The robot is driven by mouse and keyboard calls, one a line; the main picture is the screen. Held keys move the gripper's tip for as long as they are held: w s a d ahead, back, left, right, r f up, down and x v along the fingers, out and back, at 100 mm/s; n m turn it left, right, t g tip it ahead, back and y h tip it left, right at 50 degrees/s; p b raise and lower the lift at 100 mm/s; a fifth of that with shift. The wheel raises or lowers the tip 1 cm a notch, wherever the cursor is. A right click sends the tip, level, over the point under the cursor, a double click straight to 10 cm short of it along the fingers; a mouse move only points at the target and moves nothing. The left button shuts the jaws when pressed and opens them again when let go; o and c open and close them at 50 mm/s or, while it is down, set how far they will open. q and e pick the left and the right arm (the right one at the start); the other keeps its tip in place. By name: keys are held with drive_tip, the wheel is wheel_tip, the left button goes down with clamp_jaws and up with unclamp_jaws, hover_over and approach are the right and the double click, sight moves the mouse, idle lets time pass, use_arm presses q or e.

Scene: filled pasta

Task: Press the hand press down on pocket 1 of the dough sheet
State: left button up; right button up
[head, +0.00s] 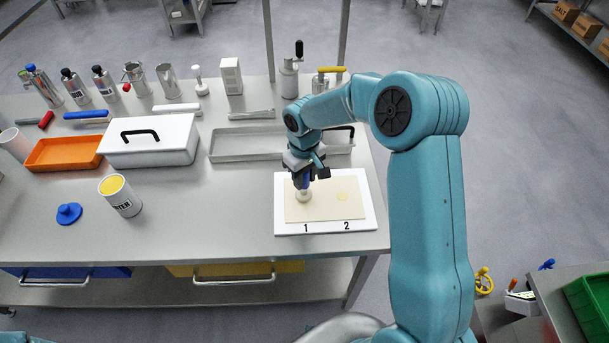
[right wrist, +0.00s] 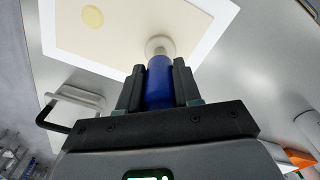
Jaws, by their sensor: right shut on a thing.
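The dough sheet (head: 322,211) lies on a white board (head: 368,205) marked 1 and 2 along its front edge. My right gripper (head: 302,179) is shut on the blue handle of the hand press (head: 303,195), which points down over the pocket 1 side. The blue handle also shows between the fingers in the right wrist view (right wrist: 160,85), with the pale round foot beyond it. The foot covers the pocket 1 spot; I cannot tell whether it touches the dough. A round yellow filling (head: 343,197) lies uncovered at pocket 2. My left gripper is out of view.
A shallow metal tray (head: 228,148) lies behind the board, partly hidden by my right arm. A white box with a black handle (head: 150,152), an orange tray (head: 65,154), a canister with yellow contents (head: 122,197) and a blue lid (head: 69,213) stand left. The table between canister and board is clear.

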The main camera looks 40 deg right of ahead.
drive_tip(key=shift+w+d+f, duration=0.1)
drive_tip(key=shift+w+f, duration=0.1)
drive_tip(key=shift+s+r, duration=0.15)
drive_tip(key=shift+r, duration=0.05)
drive_tip(key=shift+f+b, duration=0.15)
drive_tip(key=shift+b, duration=0.2)
idle(0.3)
drive_tip(key=shift+f+b, duration=0.4)
drive_tip(key=shift+f, duration=0.1)
idle(0.5)
drive_tip(key=shift+f, duration=0.2)
idle(1.6)
drive_tip(key=shift+r, duration=0.1)
